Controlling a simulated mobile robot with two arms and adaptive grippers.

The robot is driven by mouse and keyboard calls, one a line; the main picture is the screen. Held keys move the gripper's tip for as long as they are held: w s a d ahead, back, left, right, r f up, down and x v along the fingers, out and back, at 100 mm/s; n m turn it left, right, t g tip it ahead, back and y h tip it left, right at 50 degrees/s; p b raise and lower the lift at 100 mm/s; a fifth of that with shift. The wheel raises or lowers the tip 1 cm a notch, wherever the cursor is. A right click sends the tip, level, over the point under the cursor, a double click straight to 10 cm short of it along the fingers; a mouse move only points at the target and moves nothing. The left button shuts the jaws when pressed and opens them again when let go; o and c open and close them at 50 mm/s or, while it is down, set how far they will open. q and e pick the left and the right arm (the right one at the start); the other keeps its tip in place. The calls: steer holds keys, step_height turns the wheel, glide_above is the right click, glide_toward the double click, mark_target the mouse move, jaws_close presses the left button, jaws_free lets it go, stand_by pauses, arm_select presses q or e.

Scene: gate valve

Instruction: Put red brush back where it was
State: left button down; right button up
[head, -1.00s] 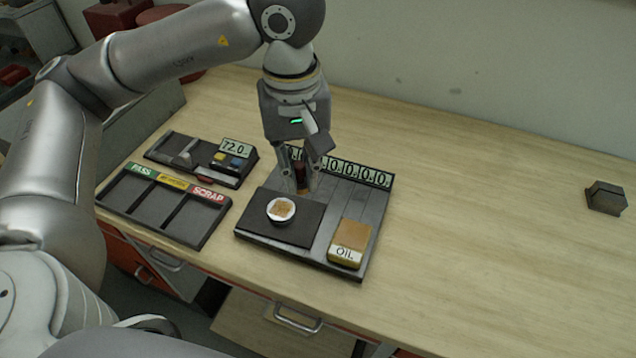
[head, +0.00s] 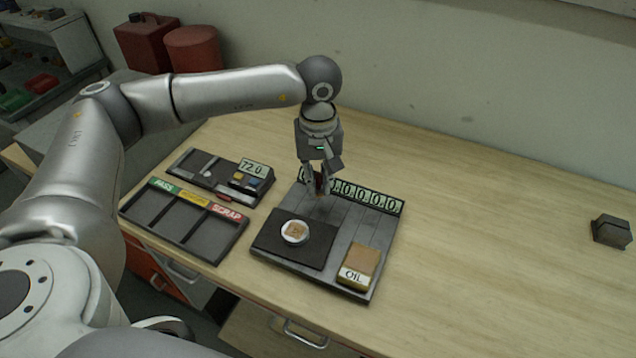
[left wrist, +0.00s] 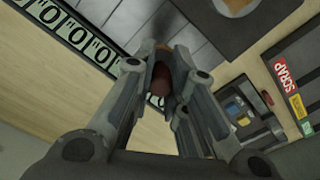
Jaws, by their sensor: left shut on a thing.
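My left gripper (head: 318,190) is over the back left part of the dark grey tray (head: 345,225), close to the row of number plates. It is shut on the red brush (head: 319,183), mostly hidden between the fingers in the head view. In the left wrist view the brush's dark red rounded end (left wrist: 161,80) shows between the fingertips (left wrist: 162,75), and a small tan part lies beyond it. I cannot tell whether the brush touches the tray. My right gripper is not in view.
The tray carries a row of number plates (head: 375,199), a black mat (head: 270,243) with a small white dish (head: 294,232), and an OIL block (head: 359,265). A PASS and SCRAP sorting tray (head: 190,240) and a 72.0 gauge set (head: 225,177) stand left. The table's right side is mostly clear.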

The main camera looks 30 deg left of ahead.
mark_target(318, 189)
arm_select(q)
steer(key=f, duration=0.1)
steer(key=f+p, duration=0.2)
steer(key=shift+w+a, duration=0.2)
steer(key=shift+w, duration=0.05)
steer(key=shift+f, duration=0.45)
steer(key=shift+f, duration=0.15)
steer(key=c, duration=1.7)
jaws_free()
